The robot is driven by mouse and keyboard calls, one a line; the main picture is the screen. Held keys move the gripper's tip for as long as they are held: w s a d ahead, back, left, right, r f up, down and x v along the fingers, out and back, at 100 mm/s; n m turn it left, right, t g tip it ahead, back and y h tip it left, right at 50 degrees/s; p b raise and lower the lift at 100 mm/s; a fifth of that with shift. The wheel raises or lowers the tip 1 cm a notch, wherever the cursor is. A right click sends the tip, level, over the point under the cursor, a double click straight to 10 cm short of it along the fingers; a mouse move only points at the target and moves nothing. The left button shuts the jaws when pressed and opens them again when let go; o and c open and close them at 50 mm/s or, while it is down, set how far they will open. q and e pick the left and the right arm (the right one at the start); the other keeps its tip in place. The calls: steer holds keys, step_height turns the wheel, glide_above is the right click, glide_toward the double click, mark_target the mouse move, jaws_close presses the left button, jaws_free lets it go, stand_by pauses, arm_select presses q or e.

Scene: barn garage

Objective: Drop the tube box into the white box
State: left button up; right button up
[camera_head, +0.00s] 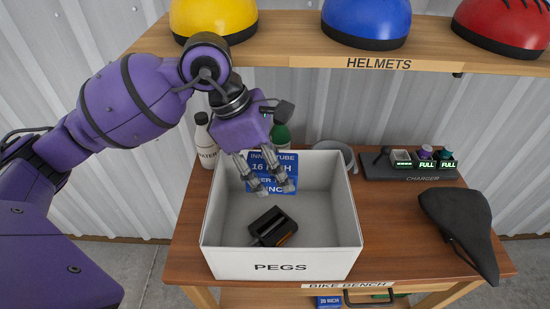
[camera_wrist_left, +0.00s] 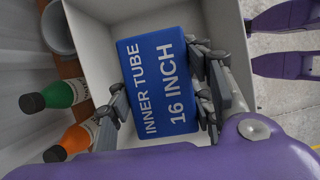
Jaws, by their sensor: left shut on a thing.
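The tube box (camera_head: 272,172) is a blue box lettered "INNER TUBE 16 INCH". My left gripper (camera_head: 268,188) is shut on it and holds it over the back part of the white box (camera_head: 225,262), which is labelled "PEGS". The fingers cover part of the tube box in the head view. In the left wrist view the tube box (camera_wrist_left: 158,85) sits between the two fingers, with the white box's inside (camera_wrist_left: 112,40) around it. A black pedal-like object (camera_head: 271,228) lies on the white box's floor. My right gripper is not in the head view.
The white box stands on a wooden bench (camera_head: 385,235). Behind it are a white bottle (camera_head: 204,140), a green bottle (camera_head: 281,135) and a grey cup (camera_head: 347,158). A charger (camera_head: 410,170) and a black saddle (camera_head: 458,228) are at right. A helmet shelf (camera_head: 300,45) hangs above.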

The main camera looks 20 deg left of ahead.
mark_target(273, 182)
arm_select(q)
step_height(273, 182, down, 4)
steer(key=shift+r+b, duration=0.1)
steer(key=shift+b, duration=0.45)
steer(key=shift+w+f, duration=0.1)
steer(key=shift+f, duration=0.4)
steer(key=o, duration=1.3)
steer(key=shift+o, duration=0.3)
steer(key=v, duration=1.2)
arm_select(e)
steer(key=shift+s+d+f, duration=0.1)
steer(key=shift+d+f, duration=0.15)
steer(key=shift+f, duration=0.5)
